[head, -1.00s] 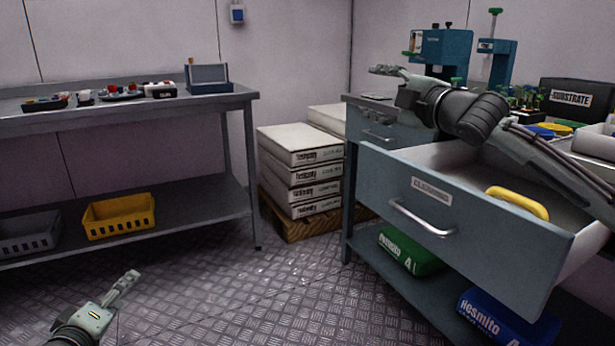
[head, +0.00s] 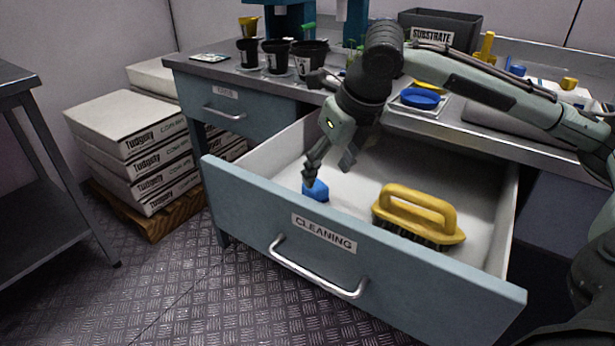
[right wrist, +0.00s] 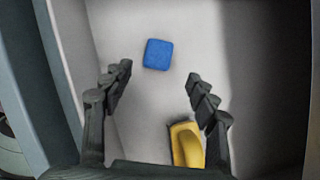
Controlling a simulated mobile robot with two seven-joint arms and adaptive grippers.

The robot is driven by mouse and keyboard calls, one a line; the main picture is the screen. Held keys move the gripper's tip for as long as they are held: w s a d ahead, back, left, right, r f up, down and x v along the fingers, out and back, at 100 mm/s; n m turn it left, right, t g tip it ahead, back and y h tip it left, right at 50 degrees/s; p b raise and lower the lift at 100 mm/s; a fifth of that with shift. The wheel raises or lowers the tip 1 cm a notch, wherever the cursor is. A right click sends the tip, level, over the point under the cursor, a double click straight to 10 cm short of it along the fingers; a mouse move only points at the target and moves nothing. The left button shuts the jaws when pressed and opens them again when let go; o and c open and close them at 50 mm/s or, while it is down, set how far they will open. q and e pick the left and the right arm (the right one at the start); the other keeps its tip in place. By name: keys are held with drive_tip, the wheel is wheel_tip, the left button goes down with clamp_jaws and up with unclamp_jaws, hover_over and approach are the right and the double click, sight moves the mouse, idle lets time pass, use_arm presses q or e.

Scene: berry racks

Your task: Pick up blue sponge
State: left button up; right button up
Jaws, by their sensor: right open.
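The blue sponge (head: 316,190) lies on the floor of the open drawer labelled CLEANING (head: 330,236), near its front left corner. It shows whole in the right wrist view (right wrist: 158,54), as a small blue block beyond the fingertips. My right gripper (head: 328,166) points down into the drawer close to the sponge. In the right wrist view its two fingers (right wrist: 160,82) stand wide apart with nothing between them. In the head view a finger partly covers the sponge. My left gripper is out of view.
A yellow-handled brush (head: 418,214) lies in the drawer to the right of the sponge. The drawer walls stand close around the gripper. Above are a counter with black pots (head: 310,58), a blue lid (head: 420,98) and a substrate box (head: 440,30). Stacked boxes (head: 135,135) stand left.

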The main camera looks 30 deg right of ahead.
sight(316, 185)
drive_tip(key=shift+x, duration=1.05)
drive_tip(key=x, duration=0.2)
drive_tip(key=w+b+x, duration=0.1)
drive_tip(key=x, duration=0.2)
drive_tip(key=shift+s+a+r, duration=0.1)
drive_tip(key=shift+a+r, duration=0.1)
drive_tip(key=shift+r, duration=0.05)
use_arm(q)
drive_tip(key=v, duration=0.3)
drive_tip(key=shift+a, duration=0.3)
use_arm(e)
drive_tip(key=shift+c, duration=0.5)
drive_tip(key=c, duration=0.7)
